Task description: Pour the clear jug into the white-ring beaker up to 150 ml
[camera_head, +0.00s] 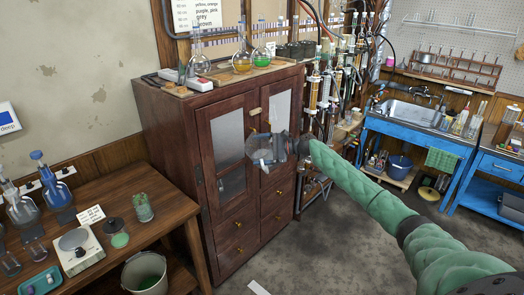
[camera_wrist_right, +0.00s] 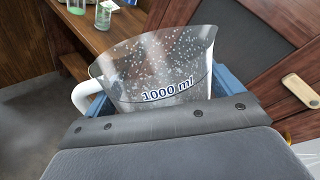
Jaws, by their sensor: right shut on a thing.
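The clear jug (camera_head: 259,150) is held up in front of the brown cabinet, above the floor. In the right wrist view the jug (camera_wrist_right: 165,70) shows a "1000 ml" mark, a white handle at the left and a speckled clear wall. My right gripper (camera_head: 284,148) is shut on the jug, its blue fingers on both sides of it. I cannot tell the liquid level inside. Small clear beakers (camera_head: 36,249) stand on the wooden table at the left; I cannot make out a white ring on any of them. My left gripper is out of view.
The wooden table (camera_head: 165,215) holds a white hotplate (camera_head: 76,250), a jar with green contents (camera_head: 143,208), blue-topped flasks (camera_head: 58,190) and a teal tray (camera_head: 40,282). A bucket (camera_head: 145,275) stands low in front. The cabinet (camera_head: 165,120) is close behind the jug.

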